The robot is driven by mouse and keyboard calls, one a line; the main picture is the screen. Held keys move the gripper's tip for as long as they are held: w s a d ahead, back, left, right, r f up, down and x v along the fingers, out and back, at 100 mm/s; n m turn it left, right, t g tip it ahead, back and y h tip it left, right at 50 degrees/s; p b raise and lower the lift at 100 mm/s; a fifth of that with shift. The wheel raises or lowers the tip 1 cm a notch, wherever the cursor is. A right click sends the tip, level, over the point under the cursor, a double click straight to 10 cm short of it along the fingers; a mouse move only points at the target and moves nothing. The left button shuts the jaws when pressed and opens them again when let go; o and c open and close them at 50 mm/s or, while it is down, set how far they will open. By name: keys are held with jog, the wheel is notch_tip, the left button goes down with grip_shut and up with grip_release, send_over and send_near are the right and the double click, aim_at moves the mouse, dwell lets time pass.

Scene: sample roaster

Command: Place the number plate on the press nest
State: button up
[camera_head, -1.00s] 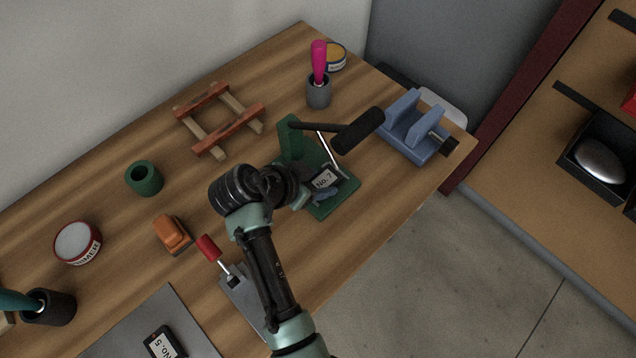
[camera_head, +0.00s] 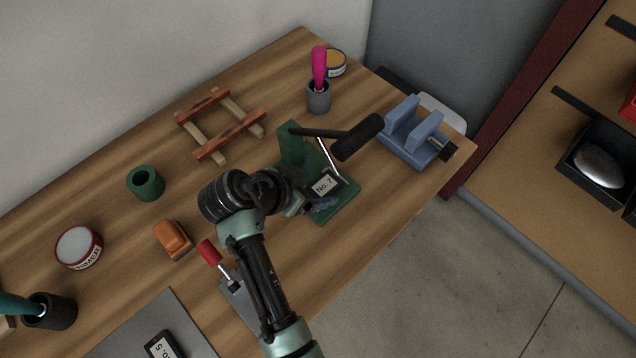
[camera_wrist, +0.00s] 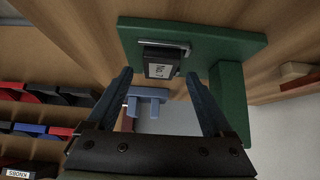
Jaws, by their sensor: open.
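The number plate "No. 7" (camera_head: 325,185), dark with a white label, lies on the nest of the green press (camera_head: 345,207). In the wrist view the plate (camera_wrist: 160,69) sits against a metal bracket on the green press base (camera_wrist: 215,38). My gripper (camera_head: 312,204) is just to the near left of the plate in the head view. In the wrist view my gripper (camera_wrist: 158,76) is open, its two blue fingers spread to either side of the plate, with nothing held. How fully the plate is seated is hard to tell.
The press lever with its black handle (camera_head: 358,137) reaches over the nest's far side. A blue vise (camera_head: 415,137) stands to the right. A second plate (camera_head: 161,346) lies on a grey mat at the lower left. A red-handled clamp (camera_head: 208,252) is near my arm.

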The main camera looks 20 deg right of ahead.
jog(key=p+v, duration=0.1)
jog(key=v, duration=0.9)
jog(key=w+a+r+n+t+y, duration=0.15)
jog(key=w+r+t, duration=0.25)
jog(key=r, duration=0.6)
jog(key=w+a+r+n+t+y, duration=0.1)
jog(key=w+r+n+t, duration=0.3)
jog(key=r, duration=0.5)
jog(key=w+a+r+n+t+y, duration=0.2)
jog(key=w+r+t, duration=0.25)
jog(key=r, duration=0.55)
jog(key=s+a+r+n+t+y, duration=0.1)
jog(key=s+r+n+t, duration=0.2)
jog(key=r, duration=1)
jog(key=s+a+r+n+t+y, duration=0.1)
jog(key=s+r+n+t+y, duration=0.1)
jog(key=s+r+t, duration=0.7)
jog(key=s+r+n, duration=0.1)
jog(key=s+r, duration=0.2)
jog(key=r, duration=0.1)
jog(key=shift+r, duration=0.35)
jog(key=shift+s+a+n, duration=0.1)
jog(key=shift+a+n, duration=0.05)
jog(key=shift+n, duration=0.1)
notch_tip(320, 180, up, 14)
jog(key=p, duration=1.3)
jog(key=shift+f+p, duration=0.25)
jog(key=shift+p, duration=0.1)
